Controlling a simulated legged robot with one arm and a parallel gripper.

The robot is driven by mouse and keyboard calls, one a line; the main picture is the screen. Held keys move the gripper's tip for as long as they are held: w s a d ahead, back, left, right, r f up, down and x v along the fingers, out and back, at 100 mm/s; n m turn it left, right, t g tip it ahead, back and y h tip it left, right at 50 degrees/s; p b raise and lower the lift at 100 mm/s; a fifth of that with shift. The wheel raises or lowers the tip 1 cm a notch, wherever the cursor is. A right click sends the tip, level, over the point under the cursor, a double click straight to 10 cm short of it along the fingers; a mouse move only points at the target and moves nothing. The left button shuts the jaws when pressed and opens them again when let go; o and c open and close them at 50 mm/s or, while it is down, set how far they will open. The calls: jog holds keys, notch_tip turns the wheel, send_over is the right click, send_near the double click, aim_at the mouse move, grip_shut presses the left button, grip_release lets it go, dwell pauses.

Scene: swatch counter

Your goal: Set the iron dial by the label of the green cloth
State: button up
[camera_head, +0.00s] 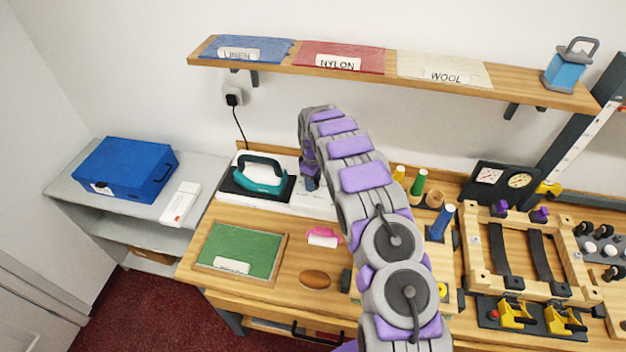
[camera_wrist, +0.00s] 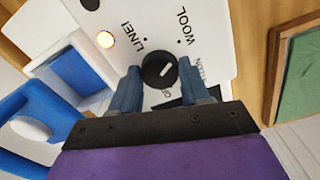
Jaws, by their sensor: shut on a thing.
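The green cloth (camera_head: 240,248) lies in a wooden frame at the front left of the bench; its white label (camera_head: 231,266) is too small to read. The teal iron (camera_head: 262,174) rests on its black plate on a white base. In the wrist view, the round black dial (camera_wrist: 159,69) is on a white panel marked LINEN, WOOL, a partly hidden word that looks like NYLON, and OFF. Its white mark slants toward the upper right, roughly on the WOOL side. My gripper (camera_wrist: 158,84) is shut on the dial, one finger on each side. My arm hides the dial in the head view.
A shelf (camera_head: 390,78) holds blue LINEN, red NYLON and cream WOOL swatches. An orange lamp (camera_wrist: 105,39) glows on the panel. A blue case (camera_head: 125,168) stands at left. A pink item (camera_head: 323,237) and brown oval (camera_head: 315,280) lie near the green cloth.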

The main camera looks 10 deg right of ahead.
jog(key=shift+w+r, duration=0.1)
jog(key=shift+w, duration=0.05)
jog(key=o, duration=1.1)
jog(key=shift+c, duration=0.2)
notch_tip(320, 180, up, 12)
